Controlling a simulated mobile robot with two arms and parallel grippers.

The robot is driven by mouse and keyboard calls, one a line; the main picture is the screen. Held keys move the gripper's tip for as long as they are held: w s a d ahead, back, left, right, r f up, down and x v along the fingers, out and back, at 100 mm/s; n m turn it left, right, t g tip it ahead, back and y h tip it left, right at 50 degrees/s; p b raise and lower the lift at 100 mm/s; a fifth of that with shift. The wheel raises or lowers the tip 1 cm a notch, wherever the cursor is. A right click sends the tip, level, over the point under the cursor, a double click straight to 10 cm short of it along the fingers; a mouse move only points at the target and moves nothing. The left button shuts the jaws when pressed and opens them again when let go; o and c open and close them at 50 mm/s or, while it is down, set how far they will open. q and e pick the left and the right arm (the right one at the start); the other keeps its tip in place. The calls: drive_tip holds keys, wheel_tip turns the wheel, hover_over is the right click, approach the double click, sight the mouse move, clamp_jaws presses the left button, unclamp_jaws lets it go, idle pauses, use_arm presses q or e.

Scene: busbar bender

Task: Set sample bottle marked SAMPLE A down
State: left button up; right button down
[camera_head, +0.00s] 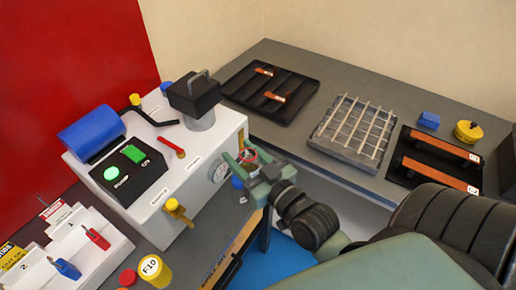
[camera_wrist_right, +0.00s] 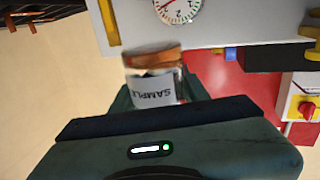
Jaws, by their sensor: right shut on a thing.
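The sample bottle (camera_wrist_right: 153,90) is a small clear jar with an orange-brown lid and a white label. The label reads SAMPLE; the letter after it cannot be read. My right gripper (camera_head: 252,165) is shut on the bottle, in front of the white machine's gauge side. In the head view only a small part of the bottle (camera_head: 248,155) shows between the fingers. In the right wrist view the right gripper (camera_wrist_right: 155,98) has a finger on each side of the jar. My left gripper is not in view.
The white machine (camera_head: 207,150) has a gauge (camera_head: 220,171), a blue cylinder (camera_head: 91,133) and green buttons. Behind stands a grey bench with a black tray (camera_head: 240,80), a wire rack (camera_head: 350,130) and a second tray with copper bars (camera_head: 440,146). Bare bench shows between tray and rack.

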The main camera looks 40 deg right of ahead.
drive_tip(key=w+d+r+m+h+b, duration=0.1)
drive_tip(key=w+d+r, duration=0.2)
drive_tip(key=w+d, duration=0.15)
drive_tip(key=w+d+r+h, duration=0.1)
drive_tip(key=w+d+r, duration=0.2)
drive_tip(key=d, duration=0.3)
drive_tip(key=f, duration=1)
drive_tip(key=f+b, duration=0.1)
drive_tip(key=f, duration=0.4)
drive_tip(key=shift+w+d+f, duration=0.2)
drive_tip(key=shift+w+d, duration=0.05)
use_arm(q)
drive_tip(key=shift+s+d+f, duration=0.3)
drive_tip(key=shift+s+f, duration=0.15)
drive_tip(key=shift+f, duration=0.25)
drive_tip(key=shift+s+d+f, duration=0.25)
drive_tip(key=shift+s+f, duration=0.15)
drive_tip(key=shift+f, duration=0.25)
use_arm(e)
drive_tip(key=shift+f, duration=2.15)
drive_tip(key=shift+f+b, duration=0.2)
drive_tip(key=shift+b, duration=0.1)
drive_tip(key=c, duration=1)
unclamp_jaws()
drive_tip(key=shift+r, duration=0.1)
